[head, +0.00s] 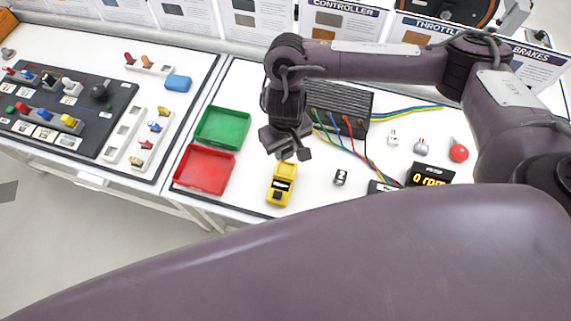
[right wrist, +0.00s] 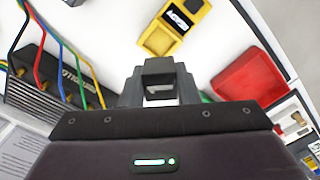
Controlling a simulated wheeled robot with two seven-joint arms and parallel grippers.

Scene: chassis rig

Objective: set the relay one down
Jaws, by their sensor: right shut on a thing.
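My right gripper (head: 286,153) is above the white table, just behind the yellow meter in the head view. It is shut on a small dark block with a pale face, which I take to be relay one (right wrist: 159,88), seen between the fingers in the right wrist view. In the head view the fingers mostly hide this block, and its number cannot be read. Another small black block with a white marking (head: 340,177) stands on the table to the right. My left gripper is not in view.
The yellow meter (head: 279,190) lies close in front of the right gripper. A red tray (head: 205,170) and a green tray (head: 222,127) are to the left. A finned controller (head: 340,100) with coloured wires stands behind. White table is bare between meter and black block.

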